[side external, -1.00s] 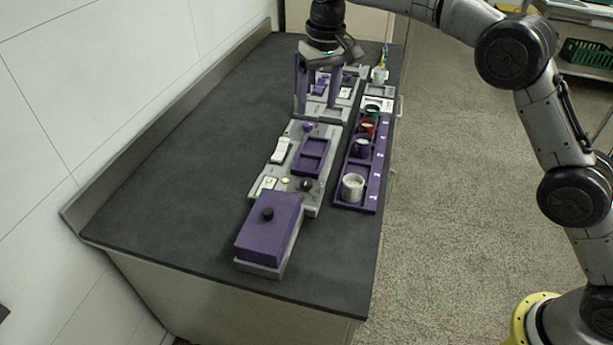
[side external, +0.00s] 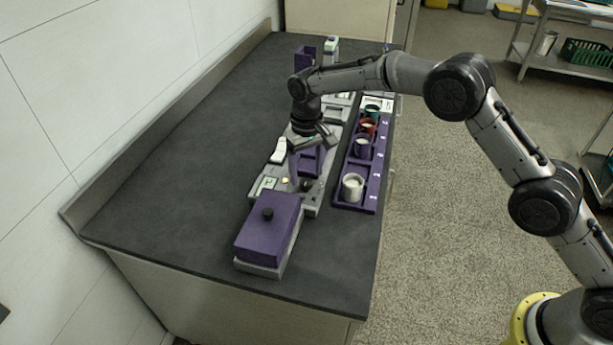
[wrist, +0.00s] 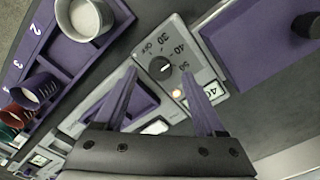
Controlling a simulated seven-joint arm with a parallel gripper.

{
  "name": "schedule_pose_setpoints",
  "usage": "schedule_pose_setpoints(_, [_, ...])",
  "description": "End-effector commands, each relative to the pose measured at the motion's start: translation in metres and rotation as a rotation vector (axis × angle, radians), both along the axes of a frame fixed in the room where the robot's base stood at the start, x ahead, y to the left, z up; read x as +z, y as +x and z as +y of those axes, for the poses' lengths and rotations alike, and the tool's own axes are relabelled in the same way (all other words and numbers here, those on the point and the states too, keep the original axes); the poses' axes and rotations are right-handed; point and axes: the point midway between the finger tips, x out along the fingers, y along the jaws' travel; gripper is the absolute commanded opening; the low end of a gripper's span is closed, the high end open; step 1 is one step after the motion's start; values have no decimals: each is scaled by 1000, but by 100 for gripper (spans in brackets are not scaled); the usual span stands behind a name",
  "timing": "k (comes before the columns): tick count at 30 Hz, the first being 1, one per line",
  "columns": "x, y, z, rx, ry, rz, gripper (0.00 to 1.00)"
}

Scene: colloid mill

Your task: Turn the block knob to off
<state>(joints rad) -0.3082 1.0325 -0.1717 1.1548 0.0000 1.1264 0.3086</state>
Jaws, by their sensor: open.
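The block knob (wrist: 160,68) is a small black dial with a white mark, on a light grey plate labelled OFF, 30, 40 and 50. The mark seems to lie on the knob's right side, away from OFF; its exact setting is too small to read. In the side view the knob (side external: 306,185) sits at the near end of the grey machine (side external: 311,206). My gripper (side external: 306,178) is open and points down just over the knob. In the wrist view my purple fingertips (wrist: 158,71) stand on either side of the knob; I cannot tell whether they touch it.
A purple block (side external: 268,232) with a black top knob stands close on the near side. A purple rack (side external: 354,208) of several cups, including a white-filled one (side external: 353,187), lies to the right. Counter at left is clear.

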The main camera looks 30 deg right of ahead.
Motion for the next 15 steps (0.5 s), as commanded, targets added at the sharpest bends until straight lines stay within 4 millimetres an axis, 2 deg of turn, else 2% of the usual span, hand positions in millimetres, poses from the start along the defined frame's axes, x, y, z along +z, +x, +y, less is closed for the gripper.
schedule_pose_setpoints(6, [-20,0,0,0,0,0,72])
schedule_pose_setpoints(15, [-23,0,0,0,0,0,72])
